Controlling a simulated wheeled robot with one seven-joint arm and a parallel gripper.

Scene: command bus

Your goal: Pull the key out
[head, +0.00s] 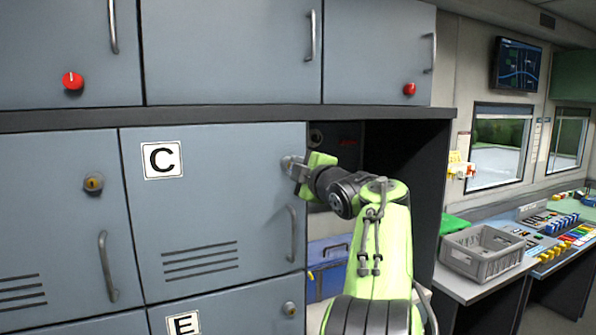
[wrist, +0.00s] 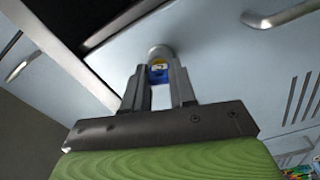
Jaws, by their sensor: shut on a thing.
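In the wrist view, a small key with a blue part (wrist: 158,76) is at the round lock (wrist: 160,52) on a grey-blue locker door. A yellow patch shows at the lock face. My gripper (wrist: 159,86) has its two grey fingers on either side of the key and is shut on it. In the head view, my gripper (head: 297,170) is at the upper right corner of the door marked C (head: 215,205). The key cannot be made out there. How deep it sits in the lock cannot be told.
Door C's handle (head: 292,233) is below my gripper. An open bay (head: 376,150) with a blue case (head: 328,265) lies to the right. Another lock (head: 93,182) is on the door to the left. A grey crate (head: 482,254) stands on the console at right.

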